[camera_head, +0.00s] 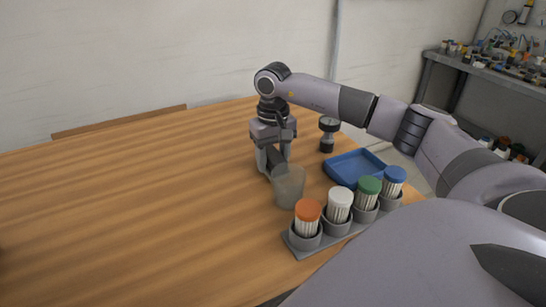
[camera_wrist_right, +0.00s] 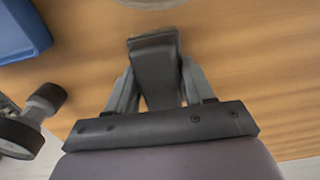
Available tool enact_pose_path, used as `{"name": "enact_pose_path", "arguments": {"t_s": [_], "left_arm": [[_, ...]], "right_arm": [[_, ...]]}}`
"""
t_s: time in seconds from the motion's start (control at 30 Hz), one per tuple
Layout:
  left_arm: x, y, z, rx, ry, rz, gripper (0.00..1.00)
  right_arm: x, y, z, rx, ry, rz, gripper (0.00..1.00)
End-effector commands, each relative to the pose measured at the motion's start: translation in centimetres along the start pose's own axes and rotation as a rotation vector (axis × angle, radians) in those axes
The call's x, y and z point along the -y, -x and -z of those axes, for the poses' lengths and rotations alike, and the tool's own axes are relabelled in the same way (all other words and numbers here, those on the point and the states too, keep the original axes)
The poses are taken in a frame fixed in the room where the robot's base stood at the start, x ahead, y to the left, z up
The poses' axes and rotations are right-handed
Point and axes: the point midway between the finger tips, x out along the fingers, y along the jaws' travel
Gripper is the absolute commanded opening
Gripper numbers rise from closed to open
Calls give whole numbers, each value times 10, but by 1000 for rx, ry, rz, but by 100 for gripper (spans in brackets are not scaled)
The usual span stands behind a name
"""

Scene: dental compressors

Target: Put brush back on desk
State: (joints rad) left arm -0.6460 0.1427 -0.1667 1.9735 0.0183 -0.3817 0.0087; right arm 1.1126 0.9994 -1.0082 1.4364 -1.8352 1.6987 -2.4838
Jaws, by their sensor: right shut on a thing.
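My right gripper (camera_head: 268,163) points down over the wooden desk (camera_head: 130,190) and is shut on a dark, blocky thing, seemingly the brush (camera_head: 277,168). In the right wrist view the dark brush (camera_wrist_right: 155,70) sits between the two fingers (camera_wrist_right: 155,92). A grey translucent cup (camera_head: 289,187) stands on the desk just in front of the gripper. The brush's lower end overlaps the cup in the head view, and I cannot tell whether it is inside or behind it. Bristles are not visible. My left gripper is out of view.
A grey rack (camera_head: 323,242) holds orange-, white-, green- and blue-capped containers near the right edge. The desk's left side is clear. A cluttered shelf (camera_head: 485,72) stands at far right.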

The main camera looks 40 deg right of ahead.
Motion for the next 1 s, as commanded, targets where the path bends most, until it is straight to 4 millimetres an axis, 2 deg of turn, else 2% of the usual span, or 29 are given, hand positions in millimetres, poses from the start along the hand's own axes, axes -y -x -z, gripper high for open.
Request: {"name": "enact_pose_path", "arguments": {"t_s": [0.07,0.1,0.17,0.43,0.57,0.67,1.0], "left_arm": [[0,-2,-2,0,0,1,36],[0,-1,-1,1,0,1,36],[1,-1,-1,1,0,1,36],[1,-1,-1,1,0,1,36],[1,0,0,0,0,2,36],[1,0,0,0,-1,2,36],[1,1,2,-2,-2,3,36]], "right_arm": [[0,-3,0,0,0,0,28],[0,-3,0,0,0,0,62],[0,-2,0,0,0,0,78],[0,-2,0,0,0,0,78],[0,6,0,-1,0,0,78],[0,21,1,-4,-1,1,78],[1,94,1,-4,0,2,78]]}}
